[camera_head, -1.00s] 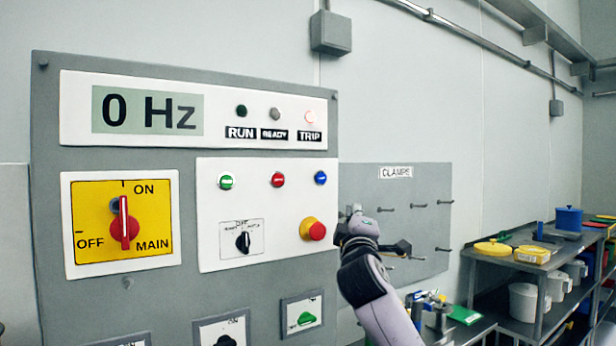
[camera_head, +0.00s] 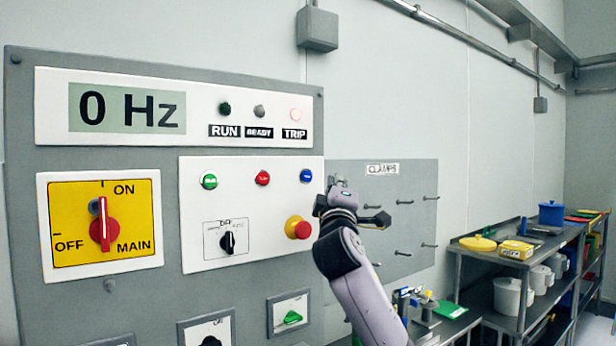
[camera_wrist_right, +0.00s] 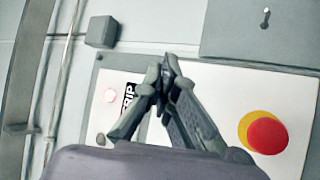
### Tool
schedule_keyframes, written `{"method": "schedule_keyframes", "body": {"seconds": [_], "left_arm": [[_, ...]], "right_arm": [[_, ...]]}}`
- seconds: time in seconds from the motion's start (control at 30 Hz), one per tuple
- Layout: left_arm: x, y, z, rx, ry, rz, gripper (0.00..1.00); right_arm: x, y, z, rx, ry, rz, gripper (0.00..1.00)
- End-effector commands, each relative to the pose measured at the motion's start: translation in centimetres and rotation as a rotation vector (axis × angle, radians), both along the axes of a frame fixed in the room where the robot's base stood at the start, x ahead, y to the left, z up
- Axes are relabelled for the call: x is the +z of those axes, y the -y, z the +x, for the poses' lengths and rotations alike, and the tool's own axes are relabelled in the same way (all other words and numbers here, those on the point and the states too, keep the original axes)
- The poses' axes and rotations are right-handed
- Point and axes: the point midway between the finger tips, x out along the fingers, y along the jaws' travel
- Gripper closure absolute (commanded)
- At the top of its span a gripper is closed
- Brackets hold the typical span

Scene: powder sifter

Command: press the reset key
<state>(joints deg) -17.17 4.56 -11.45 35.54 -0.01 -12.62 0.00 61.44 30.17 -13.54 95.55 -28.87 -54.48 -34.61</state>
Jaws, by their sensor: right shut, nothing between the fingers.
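The grey control panel (camera_head: 150,290) stands on the left in the head view. Its white button plate holds a green button (camera_head: 209,180), a red button (camera_head: 262,178) and a blue button (camera_head: 306,175). The lettering on the blue button is too small to read. My right gripper (camera_head: 338,186) is just right of the blue button and appears apart from it. In the right wrist view its fingers (camera_wrist_right: 168,62) are shut and empty in front of the plate. The blue button is not visible there. My left gripper is not in view.
A red emergency stop (camera_head: 298,228) sits below the blue button and shows in the right wrist view (camera_wrist_right: 266,134). The display reads 0 Hz, the TRIP lamp (camera_head: 296,114) glows pale red, and the main switch (camera_head: 103,225) points to ON. A pegboard (camera_head: 415,230) is behind my arm.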

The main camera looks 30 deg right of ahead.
Motion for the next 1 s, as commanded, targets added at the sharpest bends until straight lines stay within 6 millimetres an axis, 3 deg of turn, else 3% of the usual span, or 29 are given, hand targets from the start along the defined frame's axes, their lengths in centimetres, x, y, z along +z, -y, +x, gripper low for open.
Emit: {"method": "schedule_keyframes", "body": {"seconds": [0.2, 0.4, 1.0], "left_arm": [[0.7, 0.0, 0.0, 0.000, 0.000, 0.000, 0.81], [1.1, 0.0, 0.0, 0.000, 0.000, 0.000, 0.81], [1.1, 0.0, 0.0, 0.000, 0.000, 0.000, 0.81]], "right_arm": [[0.1, -0.3, 3.3, 0.001, -0.003, 0.001, 1.00], [0.1, -0.5, 5.4, 0.001, 0.000, 0.002, 1.00], [0.0, -0.6, 6.3, 0.002, 0.000, 0.000, 1.00]]}}
